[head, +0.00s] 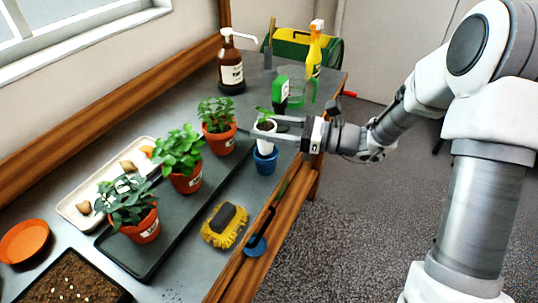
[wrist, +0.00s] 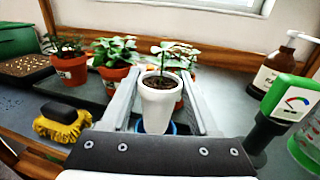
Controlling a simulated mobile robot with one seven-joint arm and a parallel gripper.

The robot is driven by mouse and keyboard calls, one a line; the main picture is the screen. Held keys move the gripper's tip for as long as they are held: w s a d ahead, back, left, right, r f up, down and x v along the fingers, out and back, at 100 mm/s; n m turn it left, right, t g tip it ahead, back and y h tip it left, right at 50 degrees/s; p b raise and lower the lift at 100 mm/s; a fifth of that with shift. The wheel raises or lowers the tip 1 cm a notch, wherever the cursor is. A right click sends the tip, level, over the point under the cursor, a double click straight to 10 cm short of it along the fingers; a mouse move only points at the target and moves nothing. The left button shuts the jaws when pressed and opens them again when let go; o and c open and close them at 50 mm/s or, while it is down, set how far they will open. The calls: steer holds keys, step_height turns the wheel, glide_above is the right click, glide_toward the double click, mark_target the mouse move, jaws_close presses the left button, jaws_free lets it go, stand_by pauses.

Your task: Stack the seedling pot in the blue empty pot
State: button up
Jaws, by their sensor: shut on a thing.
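The seedling pot (head: 265,142) is a white pot with dark soil and a small green seedling. My gripper (head: 262,129) is shut on it and holds it upright. The pot is also between the fingers in the wrist view (wrist: 158,105). The blue empty pot (head: 265,160) stands on the bench directly below the white pot.
A green meter (head: 282,92) and a clear green-handled jug (head: 297,93) stand close behind my gripper. A black tray (head: 205,205) with several terracotta plants lies to the left. A yellow brush (head: 225,226) lies nearer the front. A brown pump bottle (head: 231,70) stands at the back.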

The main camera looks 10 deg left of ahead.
mark_target(268, 147)
steer(key=shift+f+b, duration=0.65)
steer(key=shift+f, duration=2.1)
steer(key=shift+f, duration=0.3)
steer(key=o, duration=1.4)
